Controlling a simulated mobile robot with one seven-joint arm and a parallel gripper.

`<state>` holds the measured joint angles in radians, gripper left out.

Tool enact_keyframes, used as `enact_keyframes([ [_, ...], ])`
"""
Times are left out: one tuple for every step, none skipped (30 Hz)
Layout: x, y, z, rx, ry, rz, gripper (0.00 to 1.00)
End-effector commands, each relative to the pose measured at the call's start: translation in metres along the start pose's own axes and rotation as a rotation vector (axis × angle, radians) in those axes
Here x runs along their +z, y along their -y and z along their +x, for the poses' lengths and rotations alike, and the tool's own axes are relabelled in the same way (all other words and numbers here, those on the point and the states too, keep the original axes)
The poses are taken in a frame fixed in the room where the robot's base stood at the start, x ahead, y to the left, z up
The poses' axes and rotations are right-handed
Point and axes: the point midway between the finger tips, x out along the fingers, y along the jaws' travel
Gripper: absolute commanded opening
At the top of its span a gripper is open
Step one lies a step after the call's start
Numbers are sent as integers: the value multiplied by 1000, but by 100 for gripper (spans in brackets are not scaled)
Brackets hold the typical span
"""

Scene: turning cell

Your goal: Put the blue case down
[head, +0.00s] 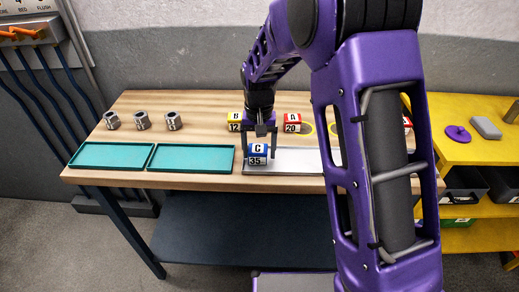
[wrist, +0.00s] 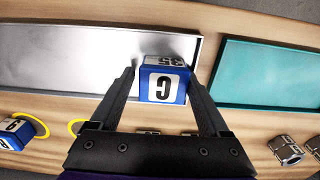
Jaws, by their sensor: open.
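The blue case (head: 258,154), marked C and 35, sits at the left end of the silver tray (head: 296,160). In the wrist view the blue case (wrist: 163,80) stands inside the tray (wrist: 70,65), near its right wall. My gripper (head: 261,142) is over the blue case from behind in the head view. In the wrist view my gripper (wrist: 163,85) has its two fingers apart, one on each side of the case. A small gap shows on either side of it; whether a finger touches the case is hard to tell.
Two teal trays (head: 110,155) lie left of the silver tray. Several grey metal parts (head: 142,120) stand behind them. A yellow case (head: 234,120) and a red case (head: 292,122) stand behind the silver tray. A yellow shelf unit (head: 465,150) is at right.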

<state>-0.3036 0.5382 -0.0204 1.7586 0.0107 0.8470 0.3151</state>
Motion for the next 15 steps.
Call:
enact_keyframes([
  [0, 6, -1, -8, -3, -5, 97],
  [0, 6, -1, -9, -3, -5, 97],
  [0, 6, -1, -9, -3, -5, 97],
  [0, 6, -1, -9, -4, -5, 97],
  [0, 6, -1, -9, -4, -5, 97],
  [0, 7, -1, -10, -4, -5, 97],
  [0, 7, -1, -10, -4, -5, 97],
  [0, 7, -2, -10, -4, -5, 97],
  [0, 7, -3, -10, -4, -6, 97],
  [0, 7, -5, -10, -5, -6, 97],
  [0, 7, -8, -11, -5, -6, 97],
  [0, 8, -10, -11, -6, -6, 97],
  [0, 8, -14, -11, -6, -6, 97],
  [0, 7, -19, -11, -7, -6, 97],
  [-1, 7, -26, -11, -8, -5, 97],
])
